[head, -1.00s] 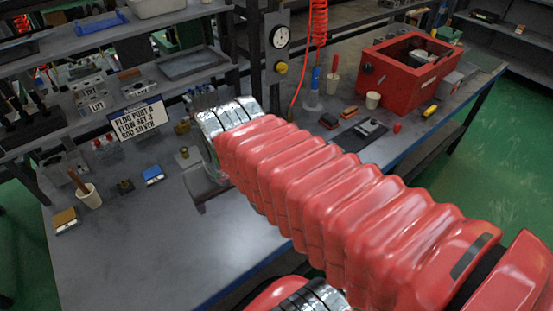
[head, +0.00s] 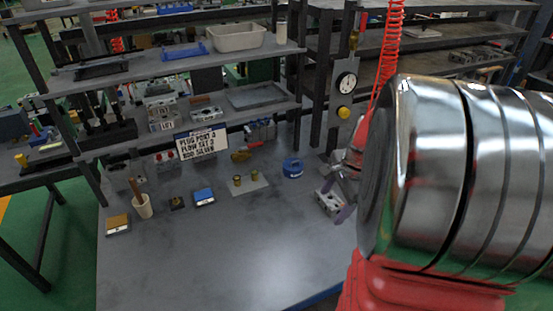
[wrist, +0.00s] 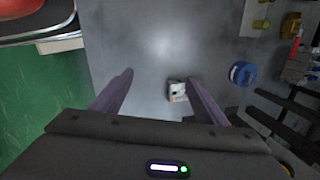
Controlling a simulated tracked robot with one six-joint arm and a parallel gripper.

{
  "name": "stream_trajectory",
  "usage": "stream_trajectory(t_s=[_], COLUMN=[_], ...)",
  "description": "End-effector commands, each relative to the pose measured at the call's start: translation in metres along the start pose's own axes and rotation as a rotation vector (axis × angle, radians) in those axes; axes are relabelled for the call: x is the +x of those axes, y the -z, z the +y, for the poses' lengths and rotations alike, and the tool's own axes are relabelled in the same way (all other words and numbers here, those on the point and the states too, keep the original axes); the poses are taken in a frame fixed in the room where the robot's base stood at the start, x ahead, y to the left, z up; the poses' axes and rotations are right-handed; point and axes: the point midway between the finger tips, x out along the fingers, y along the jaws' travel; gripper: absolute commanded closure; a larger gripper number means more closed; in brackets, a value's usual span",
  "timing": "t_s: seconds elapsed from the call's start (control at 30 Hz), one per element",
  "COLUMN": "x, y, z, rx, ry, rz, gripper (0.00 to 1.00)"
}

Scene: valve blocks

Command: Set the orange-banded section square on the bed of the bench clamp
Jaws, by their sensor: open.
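My gripper (wrist: 160,76) is open, its two purple fingers pointing down over the grey bench. In the wrist view a small pale metal block (wrist: 178,91) shows between the fingers, close to the right one; nothing is visibly gripped. In the head view a silver block with holes (head: 330,201) lies by my fingertips, partly hidden by my arm. A small block with an amber top (head: 118,224) sits at the bench's left. I cannot pick out the bench clamp for sure; my arm covers the right side.
A blue round container (head: 292,168) and a plate with brass fittings (head: 250,184) stand behind the clear bench middle. A blue-topped block (head: 204,196), a cup (head: 143,206) and a sign (head: 202,143) stand left. Shelves (head: 190,116) rise behind. Black bars (wrist: 280,105) are right in the wrist view.

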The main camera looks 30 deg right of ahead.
Motion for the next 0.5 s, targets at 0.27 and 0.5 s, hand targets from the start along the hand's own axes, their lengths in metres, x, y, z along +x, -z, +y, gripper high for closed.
stream_trajectory(t_s=[0.27,0.5], x=[0.019,0.021], y=[0.049,0.065], z=[-0.018,-0.044], rx=[0.547,0.943], ry=[0.039,0.093], rz=[-0.022,-0.051], gripper=[0.33,0.33])
